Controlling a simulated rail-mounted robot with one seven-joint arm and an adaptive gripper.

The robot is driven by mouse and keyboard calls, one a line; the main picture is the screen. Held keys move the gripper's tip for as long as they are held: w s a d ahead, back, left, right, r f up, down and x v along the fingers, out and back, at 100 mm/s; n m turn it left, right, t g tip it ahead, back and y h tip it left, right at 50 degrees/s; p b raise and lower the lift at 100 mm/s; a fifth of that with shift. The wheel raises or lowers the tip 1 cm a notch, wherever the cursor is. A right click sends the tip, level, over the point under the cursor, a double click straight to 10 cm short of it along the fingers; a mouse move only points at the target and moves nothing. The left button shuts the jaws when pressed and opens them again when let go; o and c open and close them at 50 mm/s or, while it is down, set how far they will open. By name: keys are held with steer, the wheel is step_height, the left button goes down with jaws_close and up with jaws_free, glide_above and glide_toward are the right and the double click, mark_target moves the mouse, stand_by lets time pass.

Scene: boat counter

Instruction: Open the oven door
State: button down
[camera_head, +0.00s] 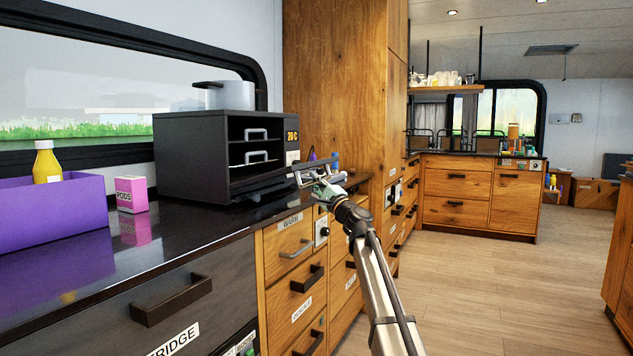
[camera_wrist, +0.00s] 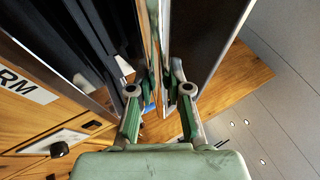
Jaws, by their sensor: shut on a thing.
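The oven (camera_head: 193,160) is a black box on the dark counter, with its front showing two shelves with grey handles and an orange temperature display. Its door (camera_head: 262,188) is folded down at the bottom of the front, close to level, so the inside shows. My gripper (camera_head: 312,172) is at the door's outer edge, shut on the door handle. In the wrist view the fingers of my gripper (camera_wrist: 159,88) close around the thin handle (camera_wrist: 154,45), beside the dark door panel (camera_wrist: 208,38). The fingers partly hide the handle.
A grey pot (camera_head: 225,96) stands on top of the oven. A purple bin (camera_head: 55,215) with a yellow bottle (camera_head: 46,165) and a pink box (camera_head: 131,194) stand left on the counter. Wooden drawers (camera_head: 290,245) lie below. The floor (camera_head: 480,290) at right is clear.

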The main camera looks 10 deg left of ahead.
steer(key=shift+f+b, duration=0.35)
steer(key=shift+f, duration=0.55)
steer(key=c, duration=1.1)
jaws_free()
steer(key=v, duration=1.2)
